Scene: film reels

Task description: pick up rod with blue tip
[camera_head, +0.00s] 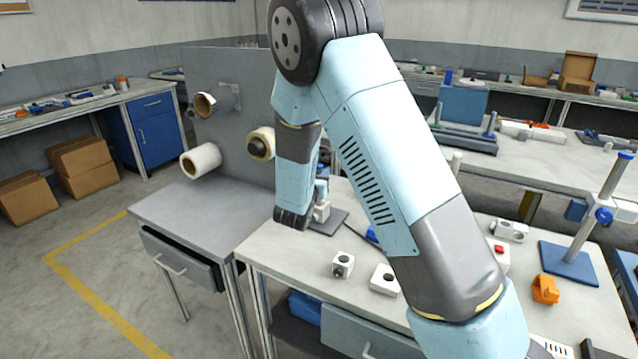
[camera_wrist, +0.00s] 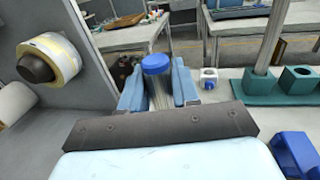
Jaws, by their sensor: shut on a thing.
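The rod with the blue tip (camera_wrist: 156,64) stands between the two light-blue fingers of my gripper (camera_wrist: 158,88) in the wrist view. Its round blue cap is at the top and a greyish shaft shows below it. The fingers are shut on the shaft. The lower end of the rod is hidden behind the dark gripper body, so I cannot tell whether it touches anything. In the head view my arm reaches down over the left part of the workbench (camera_head: 290,262), and the rod is hard to make out there.
White blocks with holes (camera_head: 343,264) (camera_head: 384,279) lie on the bench. An orange part (camera_head: 545,289) and a blue stand with a pole (camera_head: 570,263) are at the right. A grey upright panel (camera_head: 228,120) carrying rolls stands left of the arm. The lower grey table (camera_head: 190,205) is clear.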

